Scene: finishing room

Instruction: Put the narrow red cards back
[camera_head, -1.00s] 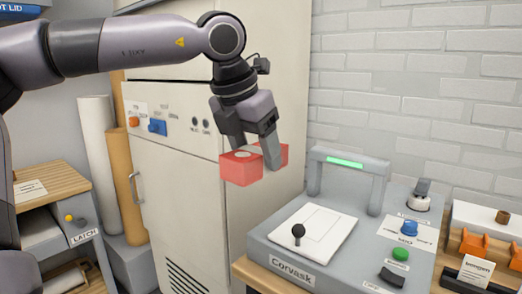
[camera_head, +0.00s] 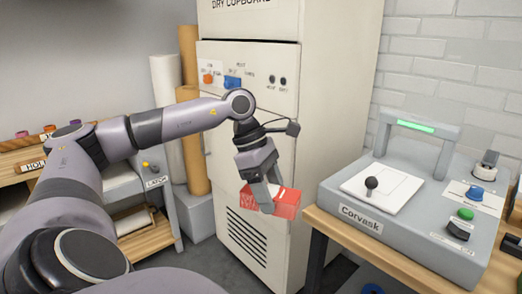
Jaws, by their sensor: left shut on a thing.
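My left gripper (camera_head: 268,197) is shut on a small red see-through box-shaped thing (camera_head: 288,207), with some white showing at its top. The gripper points down and holds it in the air before the pale cupboard, left of the Corvask machine. One finger covers part of the red thing. I cannot tell whether it is the narrow red cards or a case of them. My right gripper is not in view.
The tall dry cupboard (camera_head: 268,130) stands behind the gripper, its door shut. The grey Corvask machine (camera_head: 330,195) sits on a wooden bench (camera_head: 378,262) at right. A wooden shelf unit (camera_head: 150,238) and upright rolls (camera_head: 167,100) stand at left.

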